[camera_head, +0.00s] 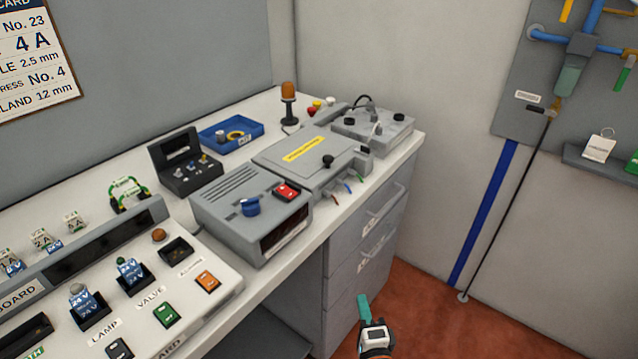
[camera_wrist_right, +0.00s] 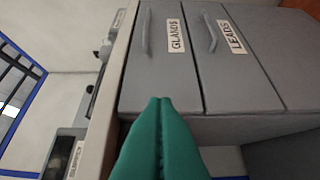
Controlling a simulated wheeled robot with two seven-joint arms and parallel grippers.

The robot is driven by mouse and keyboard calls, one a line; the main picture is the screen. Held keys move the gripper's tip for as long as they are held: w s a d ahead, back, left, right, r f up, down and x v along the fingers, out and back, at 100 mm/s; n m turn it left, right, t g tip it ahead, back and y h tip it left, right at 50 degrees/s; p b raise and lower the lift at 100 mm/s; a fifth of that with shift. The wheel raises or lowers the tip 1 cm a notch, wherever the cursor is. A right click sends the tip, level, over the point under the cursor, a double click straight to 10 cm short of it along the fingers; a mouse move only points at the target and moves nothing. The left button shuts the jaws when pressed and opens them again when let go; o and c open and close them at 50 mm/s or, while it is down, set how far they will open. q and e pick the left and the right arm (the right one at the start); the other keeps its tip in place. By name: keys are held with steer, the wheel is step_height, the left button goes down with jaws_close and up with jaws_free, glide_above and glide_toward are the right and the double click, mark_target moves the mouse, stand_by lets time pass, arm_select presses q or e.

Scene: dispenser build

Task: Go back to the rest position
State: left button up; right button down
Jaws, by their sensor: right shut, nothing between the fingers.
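My right gripper (camera_head: 363,308) shows at the bottom of the head view, in front of the drawer unit (camera_head: 340,290) and below the bench top. Its green fingers are together and hold nothing. In the right wrist view the closed green fingers (camera_wrist_right: 160,110) point at the drawer unit, whose drawers are labelled GLANDS (camera_wrist_right: 175,65) and LEADS (camera_wrist_right: 230,60). A gap to the drawer fronts cannot be judged exactly. My left gripper is not in view.
The bench (camera_head: 405,150) carries a grey box with a blue knob (camera_head: 250,207), a larger grey unit (camera_head: 300,170), a blue tray (camera_head: 215,145) and a switch board (camera_head: 215,300). Red floor (camera_head: 480,330) is clear.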

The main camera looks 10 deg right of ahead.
steer(key=s+a+f+n+g+y+p, duration=0.15)
steer(key=s+f+n+g, duration=0.45)
steer(key=f, duration=0.8)
steer(key=s+f+n+g+y, duration=0.25)
steer(key=s+f+n, duration=0.55)
steer(key=f, duration=0.5)
steer(key=s+d+f+n+g, duration=0.2)
steer(key=s+f, duration=0.1)
steer(key=s, duration=0.5)
steer(key=s+d+f+n+g+h, duration=0.1)
steer(key=s+d+f+n+g, duration=0.1)
steer(key=s, duration=0.6)
steer(key=s+d+f+n+g+h+p, duration=0.1)
steer(key=s+d+f+n+g, duration=0.2)
steer(key=s+f, duration=0.3)
steer(key=s+g, duration=0.1)
steer(key=s, duration=0.1)
steer(key=shift+s+f, duration=0.2)
steer(key=shift+s, duration=0.2)
steer(key=shift+g, duration=0.25)
